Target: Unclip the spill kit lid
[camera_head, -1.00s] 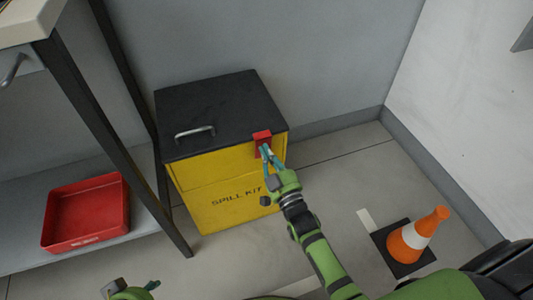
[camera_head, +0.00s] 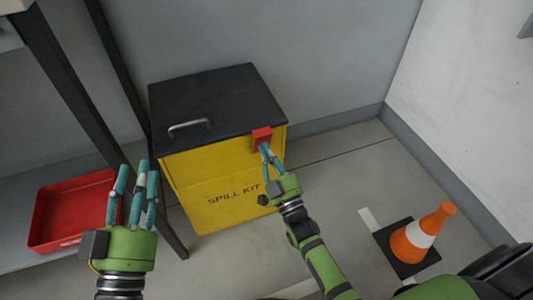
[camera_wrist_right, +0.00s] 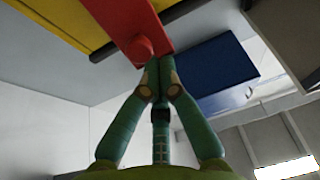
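The spill kit (camera_head: 232,205) is a yellow box with a black lid (camera_head: 222,105) that lies flat and closed, with a metal handle (camera_head: 188,126) on top. A red clip (camera_head: 261,137) sits at the lid's front right edge; it also shows in the right wrist view (camera_wrist_right: 122,22) with a round red knob. My right gripper (camera_head: 265,150) has its fingers drawn together at the clip's lower end, and in the right wrist view the fingertips (camera_wrist_right: 160,66) close at the knob. My left gripper (camera_head: 137,172) is open and empty, left of the box, fingers pointing away.
A red tray (camera_head: 60,243) sits on the low shelf (camera_head: 15,190) at the left, below a dark-legged bench. An orange and white cone (camera_head: 422,235) stands on the floor at the right. A blue panel (camera_wrist_right: 215,75) shows behind my right fingers.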

